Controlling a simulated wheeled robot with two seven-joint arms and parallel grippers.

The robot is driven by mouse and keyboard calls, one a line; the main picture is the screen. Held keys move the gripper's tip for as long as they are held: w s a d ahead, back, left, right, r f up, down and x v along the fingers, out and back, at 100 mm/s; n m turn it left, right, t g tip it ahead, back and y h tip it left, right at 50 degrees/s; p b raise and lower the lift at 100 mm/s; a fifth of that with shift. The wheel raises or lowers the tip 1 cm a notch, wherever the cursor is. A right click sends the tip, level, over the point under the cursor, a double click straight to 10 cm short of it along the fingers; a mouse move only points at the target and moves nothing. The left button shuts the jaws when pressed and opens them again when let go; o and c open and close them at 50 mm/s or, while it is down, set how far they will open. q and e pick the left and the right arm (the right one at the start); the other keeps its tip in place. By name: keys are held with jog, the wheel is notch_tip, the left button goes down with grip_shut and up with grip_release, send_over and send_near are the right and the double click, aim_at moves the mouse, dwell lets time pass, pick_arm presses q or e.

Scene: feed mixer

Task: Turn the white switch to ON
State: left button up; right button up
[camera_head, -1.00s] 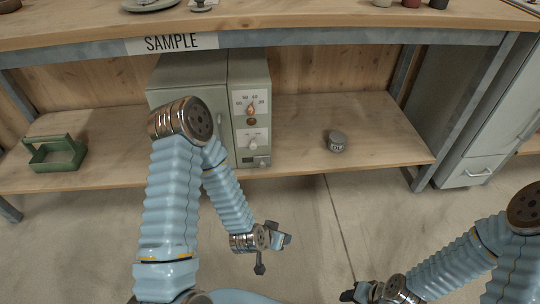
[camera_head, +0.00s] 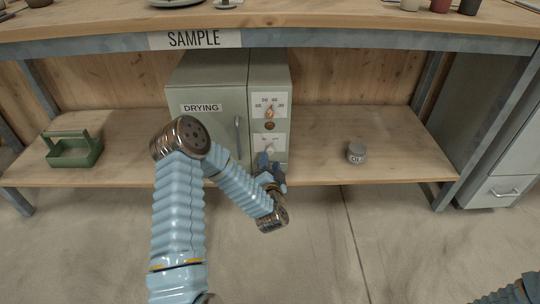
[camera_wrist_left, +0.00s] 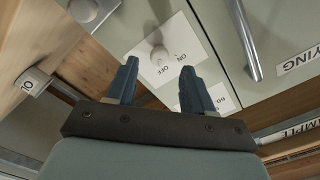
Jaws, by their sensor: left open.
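In the head view the switch (camera_head: 267,146) shows just above my left gripper (camera_head: 266,162), which partly covers the lower panel. In the left wrist view my left gripper (camera_wrist_left: 158,70) is open and empty. Its two blue fingertips point at the plate, one on each side of the switch's lower part in the picture. I cannot tell whether they touch it. The right gripper is out of view.
An orange dial (camera_head: 270,113) sits higher on the oven's panel, and a door handle (camera_head: 238,137) is to the left. A grey weight (camera_head: 356,153) stands on the shelf at right, and a green basket (camera_head: 73,150) at far left. The bench top (camera_head: 330,22) overhangs the oven.

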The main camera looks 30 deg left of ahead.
aim_at(270, 153)
pick_arm(q)
jog(key=shift+x, duration=2.25)
grip_shut()
jog(key=shift+d+f+n+b, duration=0.1)
jog(key=shift+f+n+b, duration=0.1)
jog(key=shift+n+b, duration=1.55)
jog(key=n+b, duration=0.4)
jog(key=shift+r+n+b, duration=0.1)
jog(key=shift+n+b, duration=0.9)
jog(key=shift+n, duration=0.25)
jog(key=shift+n+b, duration=0.3)
jog(key=shift+n, duration=0.5)
jog(key=shift+r+n, duration=0.1)
jog(key=shift+n, duration=0.2)
